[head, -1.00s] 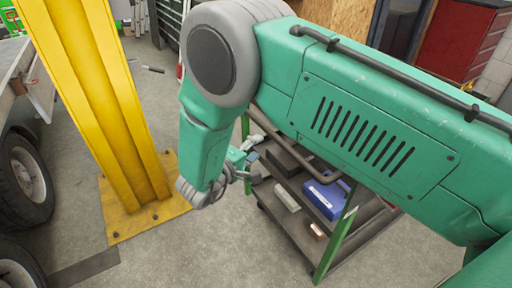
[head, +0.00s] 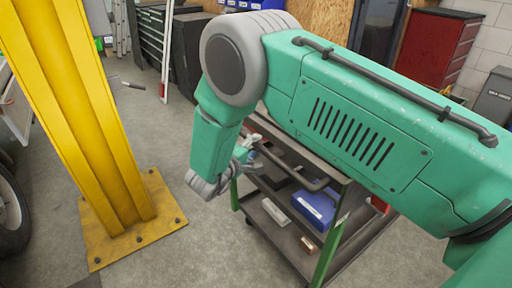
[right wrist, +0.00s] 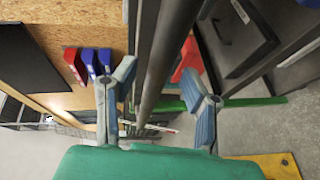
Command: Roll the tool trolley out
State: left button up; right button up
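The tool trolley (head: 333,244) has green posts and dark grey shelves and stands below my right arm in the head view. Its grey bar handle (head: 292,171) runs along the near side of the top; in the right wrist view the handle (right wrist: 171,62) passes between my fingers. My right gripper (head: 247,154) is at the left end of the handle, partly hidden by my own wrist. In the right wrist view my right gripper (right wrist: 163,85) has its two blue-grey fingers apart, with visible gaps to the bar. My left gripper is in neither view.
A yellow pillar (head: 85,120) with a bolted base plate (head: 165,205) stands left of the trolley. A wheel (head: 10,210) shows at the left edge. A dark tool cabinet (head: 160,40) and a red cabinet (head: 440,50) stand behind. Grey floor between pillar and trolley is clear.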

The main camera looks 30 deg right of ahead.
jog(key=shift+x, duration=0.85)
grip_shut()
jog(key=shift+d+r+p, duration=0.15)
jog(key=shift+d+p, duration=0.3)
jog(key=shift+d, duration=0.35)
grip_release()
jog(key=shift+d+f, duration=0.15)
jog(key=shift+f, duration=0.1)
